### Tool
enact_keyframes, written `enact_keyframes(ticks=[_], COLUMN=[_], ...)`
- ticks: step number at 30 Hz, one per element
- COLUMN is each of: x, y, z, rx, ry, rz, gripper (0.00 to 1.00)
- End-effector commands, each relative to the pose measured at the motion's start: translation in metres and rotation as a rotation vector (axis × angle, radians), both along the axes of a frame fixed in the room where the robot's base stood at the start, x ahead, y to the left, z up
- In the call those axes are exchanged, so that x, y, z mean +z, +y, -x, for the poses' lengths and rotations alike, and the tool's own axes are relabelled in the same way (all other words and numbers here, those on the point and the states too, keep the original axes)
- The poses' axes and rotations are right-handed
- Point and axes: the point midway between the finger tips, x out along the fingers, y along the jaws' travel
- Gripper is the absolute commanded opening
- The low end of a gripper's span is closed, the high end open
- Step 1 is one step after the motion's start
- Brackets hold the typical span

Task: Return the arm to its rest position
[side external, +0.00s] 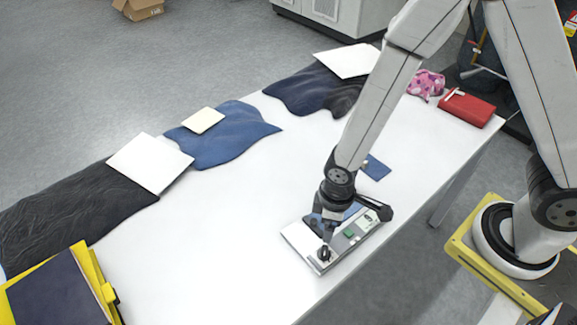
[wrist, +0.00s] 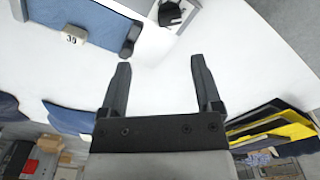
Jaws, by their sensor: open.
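My gripper (wrist: 160,66) is open, with its two dark fingers spread and nothing between them in the wrist view. In the side external view my gripper (side external: 325,226) points down over a flat white and grey device (side external: 297,237) on the table. The device carries a green patch (side external: 349,233) and a dark knob (side external: 324,254). The gripper hides part of the device, and I cannot tell whether the fingers touch it. In the wrist view a dark knob (wrist: 169,13) lies beyond the fingertips.
The white table (side external: 225,215) has clear room left of the device. Dark and blue cloths with pale sheets lie along the far edge. A yellow folder (side external: 97,268) is at lower left. A red box (side external: 466,108) and a pink patterned cloth (side external: 427,84) are at the right end.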

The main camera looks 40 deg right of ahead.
Motion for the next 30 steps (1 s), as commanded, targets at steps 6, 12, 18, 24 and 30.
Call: enact_keyframes(ticks=[6, 12, 18, 24, 30], x=[0.037, 0.076, 0.109, 0.129, 0.136], y=[-0.031, -0.068, -0.104, -0.129, -0.137], z=[-0.015, -0.020, -0.018, -0.010, -0.006], rx=[-0.149, -0.316, -0.479, -0.594, -0.635], ry=[-0.049, -0.101, -0.155, -0.192, -0.203], rz=[-0.022, -0.043, -0.059, -0.068, -0.070], gripper=[0.82, 0.82, 0.82, 0.82, 0.82])
